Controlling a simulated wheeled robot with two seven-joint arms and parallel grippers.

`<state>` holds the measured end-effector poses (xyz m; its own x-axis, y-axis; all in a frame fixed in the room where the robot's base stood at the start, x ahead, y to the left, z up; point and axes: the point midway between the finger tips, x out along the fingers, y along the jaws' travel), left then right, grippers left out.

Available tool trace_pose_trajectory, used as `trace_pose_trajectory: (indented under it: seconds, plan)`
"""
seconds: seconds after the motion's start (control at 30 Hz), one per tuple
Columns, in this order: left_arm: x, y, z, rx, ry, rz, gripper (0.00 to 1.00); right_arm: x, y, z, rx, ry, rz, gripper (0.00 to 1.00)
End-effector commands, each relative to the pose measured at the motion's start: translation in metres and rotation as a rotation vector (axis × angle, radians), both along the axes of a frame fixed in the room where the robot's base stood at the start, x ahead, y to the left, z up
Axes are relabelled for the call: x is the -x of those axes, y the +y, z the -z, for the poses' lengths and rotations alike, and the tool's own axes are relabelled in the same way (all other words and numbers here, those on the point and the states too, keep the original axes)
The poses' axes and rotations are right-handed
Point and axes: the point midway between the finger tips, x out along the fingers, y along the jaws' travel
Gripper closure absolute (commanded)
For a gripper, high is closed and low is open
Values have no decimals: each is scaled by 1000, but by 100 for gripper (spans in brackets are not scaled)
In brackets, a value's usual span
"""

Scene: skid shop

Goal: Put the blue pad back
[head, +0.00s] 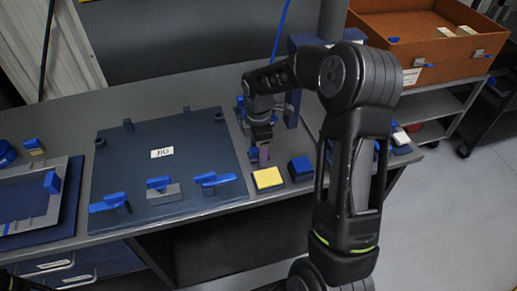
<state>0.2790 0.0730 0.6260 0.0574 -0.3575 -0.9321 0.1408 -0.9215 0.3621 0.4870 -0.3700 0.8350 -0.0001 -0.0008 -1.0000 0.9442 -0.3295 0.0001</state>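A blue pad (300,165) sits on a dark base near the front edge of the bench, right of a yellow pad (268,178) on a similar dark base. My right gripper (263,155) points down just behind the yellow pad and left of the blue pad. Its fingers are small and seen edge-on, so I cannot tell whether they are open or whether anything is between them. My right forearm hides part of the bench right of the blue pad. My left gripper is not in view.
A dark blue JIG board (125,165) with blue-handled clamps covers the bench's middle. A blue frame panel (25,205) lies at left. White and blue pieces (400,138) lie at the bench's right end. An orange-brown crate (400,28) stands on a shelf cart behind.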

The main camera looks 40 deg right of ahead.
Motion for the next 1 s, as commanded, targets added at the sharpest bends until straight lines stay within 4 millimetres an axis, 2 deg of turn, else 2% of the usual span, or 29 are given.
trace_pose_trajectory:
  seconds: [0.17, 0.37, 0.47, 0.8, 1.0]
  plan:
    - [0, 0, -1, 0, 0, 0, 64, 0, 0, -1, 0, 0, 0, 39]
    - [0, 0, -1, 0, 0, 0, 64, -1, -1, -14, 2, -5, 1, 39]
    - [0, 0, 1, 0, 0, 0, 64, -1, 0, -29, 2, -5, 0, 39]
    - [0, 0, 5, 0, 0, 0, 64, -1, 0, -98, 2, -5, 0, 39]
    - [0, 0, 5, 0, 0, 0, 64, -1, 0, -120, 1, -2, 0, 39]
